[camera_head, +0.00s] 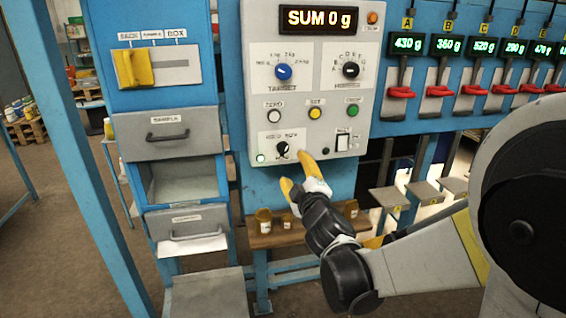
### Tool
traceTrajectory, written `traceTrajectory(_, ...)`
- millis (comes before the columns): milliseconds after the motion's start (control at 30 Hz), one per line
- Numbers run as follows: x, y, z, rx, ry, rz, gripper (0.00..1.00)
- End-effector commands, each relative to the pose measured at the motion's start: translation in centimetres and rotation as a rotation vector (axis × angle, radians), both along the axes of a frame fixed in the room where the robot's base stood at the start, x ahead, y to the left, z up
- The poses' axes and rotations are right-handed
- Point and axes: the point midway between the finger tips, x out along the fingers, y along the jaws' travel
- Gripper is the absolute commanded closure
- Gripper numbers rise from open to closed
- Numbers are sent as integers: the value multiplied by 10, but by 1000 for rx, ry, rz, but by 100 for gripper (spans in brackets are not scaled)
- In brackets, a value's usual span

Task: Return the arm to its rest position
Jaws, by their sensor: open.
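My gripper (297,172) has yellow fingertips and a black body. It is open and empty, just below the lower edge of the grey control panel (258,100). One fingertip is near the panel's bottom edge; I cannot tell whether it touches. My arm reaches in from the right, with its large grey and black joint close to the camera. The display (318,19) on the panel reads "SUM 0 g".
A wooden shelf (270,238) with several small brown jars is behind my gripper. A blue cabinet with a yellow slider (133,68) and grey drawers (166,134) stands left. Red levers (440,91) under weight displays line the right. A blue post (75,140) crosses the left side.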

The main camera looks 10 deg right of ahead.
Motion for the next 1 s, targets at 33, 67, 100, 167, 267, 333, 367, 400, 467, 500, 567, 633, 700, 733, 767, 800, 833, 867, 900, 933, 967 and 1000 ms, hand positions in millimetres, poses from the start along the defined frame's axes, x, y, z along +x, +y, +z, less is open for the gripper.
traceTrajectory(33,-4,-3,2,19,10,-14,41)
traceTrajectory(67,-7,-7,3,38,22,-28,41)
traceTrajectory(100,-14,-13,5,72,43,-52,41)
traceTrajectory(167,-27,-23,6,142,88,-99,41)
traceTrajectory(267,-63,-41,1,297,197,-198,41)
traceTrajectory(333,-95,-48,-9,413,288,-264,41)
traceTrajectory(367,-109,-49,-15,461,329,-291,41)
traceTrajectory(400,-129,-49,-23,527,387,-324,41)
traceTrajectory(467,-161,-46,-37,618,473,-367,41)
traceTrajectory(500,-182,-42,-46,673,530,-392,41)
traceTrajectory(567,-212,-34,-59,749,612,-422,41)
traceTrajectory(633,-242,-24,-72,821,697,-448,41)
traceTrajectory(700,-266,-14,-81,874,765,-465,41)
traceTrajectory(733,-274,-11,-85,892,788,-470,41)
traceTrajectory(767,-280,-8,-87,907,807,-474,41)
traceTrajectory(800,-287,-5,-90,921,828,-479,41)
traceTrajectory(833,-291,-3,-91,931,839,-480,41)
traceTrajectory(867,-294,-1,-92,936,847,-481,41)
traceTrajectory(900,-296,0,-93,940,854,-484,41)
traceTrajectory(933,-297,0,-93,942,856,-484,41)
traceTrajectory(967,-297,0,-93,943,858,-484,41)
traceTrajectory(1000,-297,0,-93,943,858,-484,41)
